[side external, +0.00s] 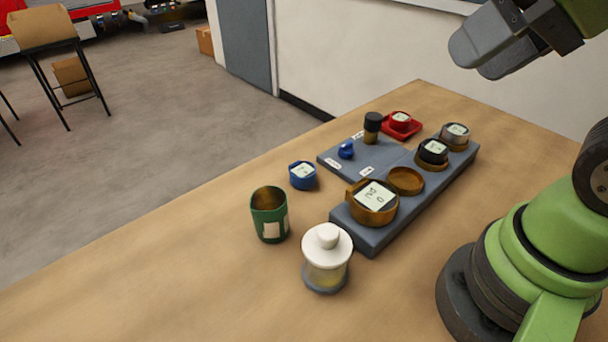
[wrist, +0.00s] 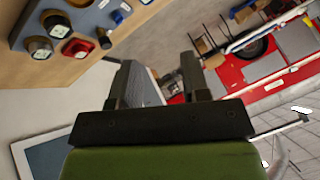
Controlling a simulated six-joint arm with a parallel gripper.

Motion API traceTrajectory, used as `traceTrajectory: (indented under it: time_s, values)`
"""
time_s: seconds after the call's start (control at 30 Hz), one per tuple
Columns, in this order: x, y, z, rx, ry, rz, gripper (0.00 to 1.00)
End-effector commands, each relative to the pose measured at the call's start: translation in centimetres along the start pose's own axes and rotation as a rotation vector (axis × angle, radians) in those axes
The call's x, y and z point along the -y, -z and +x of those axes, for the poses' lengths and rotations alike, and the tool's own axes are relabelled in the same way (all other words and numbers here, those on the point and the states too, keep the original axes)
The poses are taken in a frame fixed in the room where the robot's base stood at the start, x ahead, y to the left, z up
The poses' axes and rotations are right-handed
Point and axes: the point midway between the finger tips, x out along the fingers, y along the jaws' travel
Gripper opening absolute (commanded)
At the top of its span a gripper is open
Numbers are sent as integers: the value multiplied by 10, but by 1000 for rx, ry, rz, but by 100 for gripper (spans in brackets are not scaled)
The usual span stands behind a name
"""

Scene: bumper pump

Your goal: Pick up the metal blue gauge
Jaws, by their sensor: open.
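The blue gauge (side external: 302,175), a short blue cylinder with a white display on top, stands upright on the wooden table, left of the grey board (side external: 378,237). A smaller blue knob (side external: 346,150) sits on the board. My gripper (side external: 478,58) is high at the upper right, far from the blue gauge and above the table. It is open, with nothing between its fingers; the wrist view also shows the open fingers (wrist: 158,78). The wrist view has part of the board at upper left, with a small blue piece (wrist: 118,17) on it.
The board holds a large brass gauge (side external: 372,202), an empty brass ring (side external: 406,180), a black gauge (side external: 432,152) and a silver gauge (side external: 455,135). A green cup (side external: 269,215) and a white-lidded jar (side external: 327,258) stand near the blue gauge. Table space left of it is clear.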

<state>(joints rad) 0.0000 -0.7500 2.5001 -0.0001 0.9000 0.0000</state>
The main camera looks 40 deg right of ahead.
Motion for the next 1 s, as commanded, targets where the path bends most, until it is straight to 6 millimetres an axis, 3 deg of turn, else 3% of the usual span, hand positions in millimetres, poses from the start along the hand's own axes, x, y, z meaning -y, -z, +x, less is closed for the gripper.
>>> traceTrajectory:
  time_s: [0.3,0.5,0.8,1.0]
  values:
    - [0,0,0,0,0,0,45]
    - [0,0,0,0,0,0,88]
    - [1,2,1,5,-3,6,88]
    - [10,32,14,73,-49,95,88]
